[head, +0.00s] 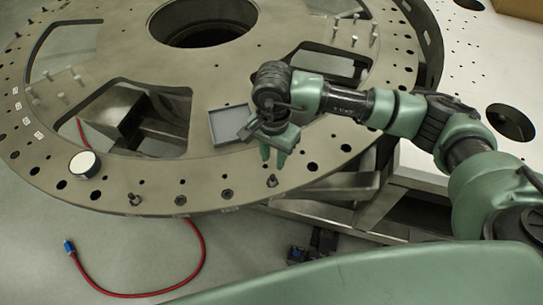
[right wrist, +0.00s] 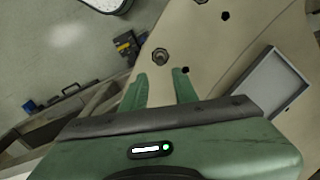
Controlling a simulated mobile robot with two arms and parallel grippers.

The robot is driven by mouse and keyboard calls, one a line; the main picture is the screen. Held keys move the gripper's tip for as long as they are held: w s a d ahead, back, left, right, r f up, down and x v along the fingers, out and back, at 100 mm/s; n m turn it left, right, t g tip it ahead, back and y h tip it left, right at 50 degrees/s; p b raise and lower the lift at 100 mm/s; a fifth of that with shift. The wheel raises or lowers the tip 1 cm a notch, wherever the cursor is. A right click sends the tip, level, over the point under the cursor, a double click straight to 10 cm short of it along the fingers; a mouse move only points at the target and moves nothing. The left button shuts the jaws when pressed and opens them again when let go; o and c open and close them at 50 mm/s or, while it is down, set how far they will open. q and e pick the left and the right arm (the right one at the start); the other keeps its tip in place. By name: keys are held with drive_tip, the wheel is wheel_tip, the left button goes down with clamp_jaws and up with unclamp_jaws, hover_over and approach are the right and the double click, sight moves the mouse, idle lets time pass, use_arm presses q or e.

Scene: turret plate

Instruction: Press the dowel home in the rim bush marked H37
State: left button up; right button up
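The turret plate (head: 330,165) is a large beige ring with holes and bushes along its rim. A dark dowel (head: 272,181) stands in the near rim, just below my right gripper (head: 274,160) in the head view. In the right wrist view this dowel (right wrist: 160,56) is beyond the fingertips, roughly between their lines and apart from them. The right gripper's green fingers (right wrist: 161,80) are parted with nothing between them. A second dowel (head: 135,199) stands farther left on the rim. Two dark bushes lie between them, one at right (head: 227,194) and one at left (head: 182,201). No H37 mark is legible. My left gripper is not in view.
A grey tray (head: 229,124) lies on the plate beside the right gripper; it also shows in the right wrist view (right wrist: 273,85). A white-topped round item (head: 85,163) sits on the left rim. Several pegs stand farther back. A red hose (head: 200,255) lies on the floor.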

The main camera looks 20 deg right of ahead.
sight(273, 176)
drive_tip(key=shift+f, duration=0.6)
wheel_tip(273, 176, down, 4)
drive_tip(key=shift+r+b, duration=0.1)
drive_tip(key=shift+b, duration=0.9)
wheel_tip(273, 176, down, 2)
drive_tip(key=b, duration=0.3)
drive_tip(key=shift+f, duration=0.25)
drive_tip(key=shift+f+b, duration=0.2)
drive_tip(key=shift+b, duration=0.15)
clamp_jaws()
